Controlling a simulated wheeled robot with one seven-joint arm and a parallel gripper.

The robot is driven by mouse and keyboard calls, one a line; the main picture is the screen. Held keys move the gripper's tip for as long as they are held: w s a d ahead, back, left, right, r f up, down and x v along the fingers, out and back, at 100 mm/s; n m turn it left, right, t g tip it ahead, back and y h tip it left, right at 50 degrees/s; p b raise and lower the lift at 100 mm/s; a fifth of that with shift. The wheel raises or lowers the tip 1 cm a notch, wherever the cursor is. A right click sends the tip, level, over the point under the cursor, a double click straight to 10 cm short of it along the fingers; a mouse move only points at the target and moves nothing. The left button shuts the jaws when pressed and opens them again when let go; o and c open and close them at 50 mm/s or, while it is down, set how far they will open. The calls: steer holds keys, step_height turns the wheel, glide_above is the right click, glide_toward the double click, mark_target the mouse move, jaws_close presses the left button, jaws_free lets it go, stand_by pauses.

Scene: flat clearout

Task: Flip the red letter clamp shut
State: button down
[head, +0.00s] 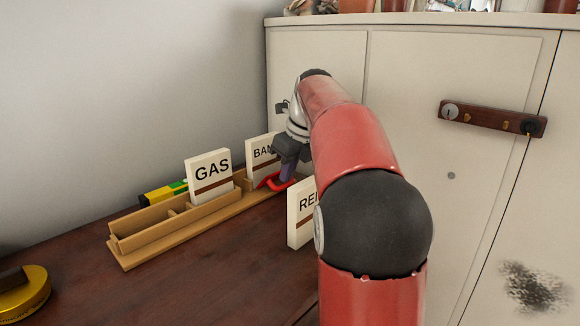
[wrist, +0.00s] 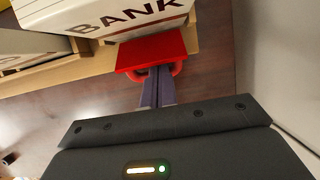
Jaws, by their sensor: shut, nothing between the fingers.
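The red letter clamp (head: 274,181) is at the right end of a wooden letter rack (head: 178,222), in front of the BANK letter block (head: 261,155). In the wrist view the clamp (wrist: 153,52) shows as a red plate with a red loop below it, next to the BANK block (wrist: 120,18). My gripper (head: 287,174) is shut and empty, with its fingertips (wrist: 157,80) at the clamp's loop; I cannot tell if they touch. Whether the clamp is open or shut is not clear. My arm hides part of the area right of the clamp.
A GAS block (head: 209,175) stands in the rack. Another lettered block (head: 300,213) stands on the dark table (head: 200,285), partly behind my arm. A green and yellow item (head: 163,192) lies behind the rack. A yellow tin (head: 24,292) is at the left edge. A pale cabinet (head: 420,120) stands behind.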

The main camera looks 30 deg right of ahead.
steer(key=shift+r, duration=0.1)
steer(key=shift+w+a+r+g+p, duration=0.1)
steer(key=shift+r+g+p, duration=0.15)
steer(key=shift+p, duration=0.7)
steer(key=shift+f, duration=0.1)
